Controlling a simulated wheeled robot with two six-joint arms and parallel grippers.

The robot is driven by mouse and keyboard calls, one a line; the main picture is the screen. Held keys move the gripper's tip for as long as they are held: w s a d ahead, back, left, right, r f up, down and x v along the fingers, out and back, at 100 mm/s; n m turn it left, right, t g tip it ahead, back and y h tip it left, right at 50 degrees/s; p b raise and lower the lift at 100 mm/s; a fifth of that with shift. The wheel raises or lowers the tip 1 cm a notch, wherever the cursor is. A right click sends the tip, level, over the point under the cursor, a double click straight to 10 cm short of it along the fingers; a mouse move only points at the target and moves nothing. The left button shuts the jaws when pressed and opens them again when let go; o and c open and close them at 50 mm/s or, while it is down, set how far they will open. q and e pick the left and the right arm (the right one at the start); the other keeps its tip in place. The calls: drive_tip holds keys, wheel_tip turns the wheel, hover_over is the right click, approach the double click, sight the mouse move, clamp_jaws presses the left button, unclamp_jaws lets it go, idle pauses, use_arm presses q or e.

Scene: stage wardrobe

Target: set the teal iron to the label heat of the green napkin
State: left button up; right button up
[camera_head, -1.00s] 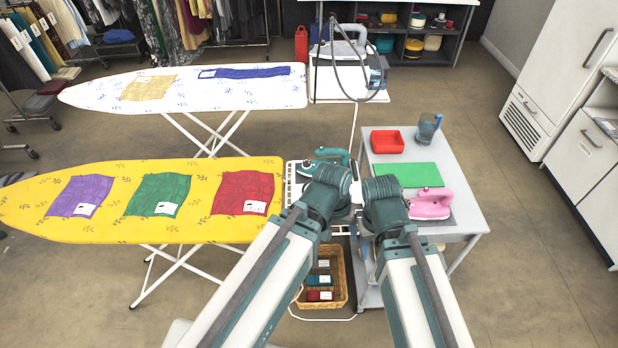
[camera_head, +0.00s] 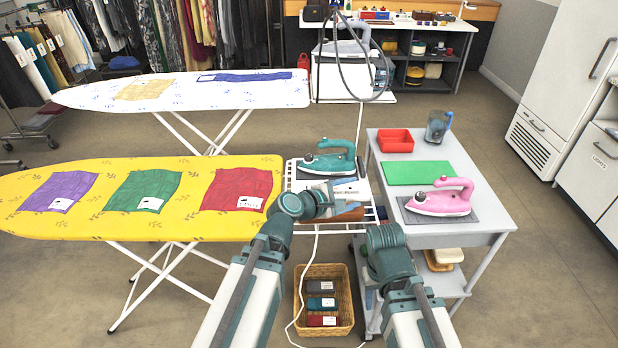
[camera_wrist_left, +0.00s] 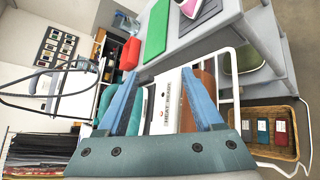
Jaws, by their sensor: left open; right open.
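The teal iron (camera_head: 328,160) sits on the white wire rest (camera_head: 291,180) at the right end of the yellow board. The green napkin (camera_head: 145,188) lies flat on that board, its white label (camera_head: 150,203) at its lower right corner; the label's print is too small to read. My left gripper (camera_head: 325,195) is open just in front of the iron, apart from it. In the left wrist view my left gripper (camera_wrist_left: 160,85) has nothing between its fingers; the iron (camera_wrist_left: 146,103) shows partly behind one finger. My right gripper (camera_head: 383,240) is beside the cart, open, its fingertips mostly hidden.
Purple (camera_head: 60,190) and red (camera_head: 238,188) napkins flank the green one. A grey cart (camera_head: 480,222) carries a pink iron (camera_head: 440,200), a green mat (camera_head: 415,172) and a red tray (camera_head: 395,141). A wicker basket (camera_head: 298,325) stands on the floor. A cord (camera_head: 360,130) runs near the teal iron.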

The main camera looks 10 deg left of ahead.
use_arm(q)
drive_tip(key=w+a+f+n+t+b, duration=0.1)
drive_tip(key=a+n, duration=0.1)
drive_tip(key=w+a+f+n+t+y+b, duration=0.1)
drive_tip(key=a+n+b, duration=0.1)
drive_tip(key=a+n, duration=0.1)
drive_tip(key=w+a+n+t+y+b, duration=0.1)
drive_tip(key=a+n, duration=0.1)
drive_tip(key=shift+w+a+f+n+t+b, duration=0.2)
drive_tip(key=shift+w+f+n+t+b, duration=0.1)
drive_tip(key=shift+f+t+b, duration=0.1)
drive_tip(key=a+n+t+y+b, duration=0.1)
drive_tip(key=a+n, duration=0.2)
drive_tip(key=w+a+f+n+t+y+b, duration=0.1)
drive_tip(key=a+n+y, duration=0.1)
drive_tip(key=a+n, duration=0.1)
drive_tip(key=a+n+y+b, duration=0.1)
drive_tip(key=a+n+b, duration=0.1)
drive_tip(key=a, duration=0.1)
drive_tip(key=shift+w+f+n+t, duration=0.15)
drive_tip(key=shift+f+n+t, duration=0.1)
drive_tip(key=shift+n+t, duration=0.15)
drive_tip(key=shift+a+r+n+y, duration=0.1)
drive_tip(key=shift+a+n+y, duration=0.2)
drive_tip(key=shift+a, duration=0.05)
use_arm(e)
wheel_tip(320, 180, down, 12)
drive_tip(key=shift+r, duration=0.25)
use_arm(q)
drive_tip(key=shift+w, duration=0.15)
